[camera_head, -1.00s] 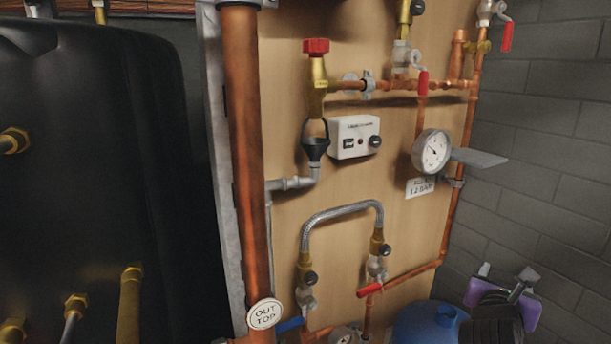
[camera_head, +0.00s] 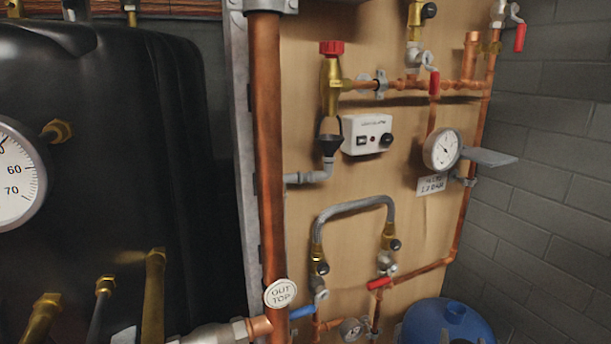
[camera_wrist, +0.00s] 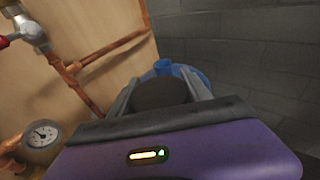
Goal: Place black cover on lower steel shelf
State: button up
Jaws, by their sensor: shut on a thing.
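A flat grey steel plate like a shelf (camera_head: 487,157) juts out to the right beside a pressure gauge in the head view. No second, lower shelf can be made out in either view.
A blue vessel (camera_head: 447,322) stands at the lower right; in the wrist view it shows behind the cover. Copper pipes (camera_head: 268,170), valves and a braided hose (camera_head: 350,207) cover the wooden board. A large black tank (camera_head: 120,170) fills the left. The grey brick wall (camera_head: 560,150) at right is bare.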

jog(key=s+a+f+n+t+y, duration=0.2)
jog(key=s+a+f+n+y, duration=0.3)
jog(key=s+a+f, duration=0.8)
jog(key=a+f+y, duration=0.2)
jog(key=a+f, duration=0.1)
jog(key=f, duration=0.1)
jog(key=shift+s+a+n+y, duration=0.25)
jog(key=shift+a+n+y, duration=0.05)
jog(key=shift+a+n, duration=0.1)
